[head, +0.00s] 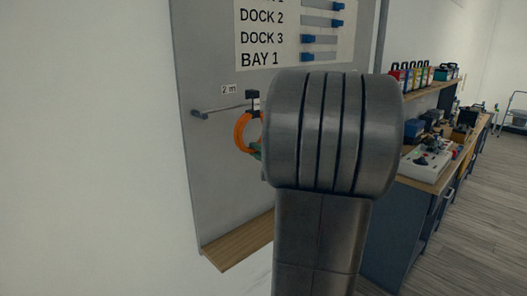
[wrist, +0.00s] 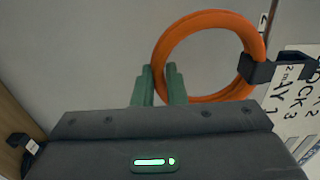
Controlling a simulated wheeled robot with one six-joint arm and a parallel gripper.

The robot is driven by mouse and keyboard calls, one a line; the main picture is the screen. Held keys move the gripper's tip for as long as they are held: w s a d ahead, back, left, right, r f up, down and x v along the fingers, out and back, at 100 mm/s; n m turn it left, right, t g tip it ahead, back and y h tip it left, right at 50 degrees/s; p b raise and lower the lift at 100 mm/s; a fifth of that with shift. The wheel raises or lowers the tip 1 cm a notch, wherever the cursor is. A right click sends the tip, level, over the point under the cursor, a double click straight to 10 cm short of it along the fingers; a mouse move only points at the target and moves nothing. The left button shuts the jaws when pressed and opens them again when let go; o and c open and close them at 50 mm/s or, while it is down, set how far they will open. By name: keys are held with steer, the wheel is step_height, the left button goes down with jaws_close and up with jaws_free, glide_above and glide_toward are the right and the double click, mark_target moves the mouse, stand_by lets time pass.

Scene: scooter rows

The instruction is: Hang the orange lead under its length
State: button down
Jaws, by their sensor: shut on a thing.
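The orange lead (head: 242,131) is a coiled ring in front of the grey board, left of my arm in the head view. In the wrist view the orange lead (wrist: 205,20) is a large loop with a black block (wrist: 272,70) marked "2 m" at its right. My gripper (wrist: 160,85) has green fingers close together, shut on the loop's lower left edge. In the head view my arm mostly hides the gripper (head: 257,151). A thin grey peg (head: 224,109) with a dark end sits just above the coil, near a "2 m" label (head: 229,89). I cannot tell whether the coil is around the peg.
The board (head: 220,170) has a wooden ledge (head: 232,244) at its foot. A chart (head: 290,40) lists docks and a bay with blue sliders. A workbench (head: 425,175) with devices stands at the right. Open floor (head: 475,215) lies beyond it.

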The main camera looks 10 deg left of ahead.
steer(key=shift+p+x, duration=0.45)
steer(key=shift+x, duration=0.65)
steer(key=shift+w+a+f+b, duration=0.1)
steer(key=shift+a+f+b, duration=0.15)
steer(key=shift+b, duration=0.1)
steer(key=shift+d+f+b, duration=0.1)
steer(key=shift+f+b, duration=0.65)
steer(key=shift+b, duration=0.25)
steer(key=c, duration=1.4)
jaws_free()
steer(key=b+v, duration=0.2)
steer(key=v, duration=1.2)
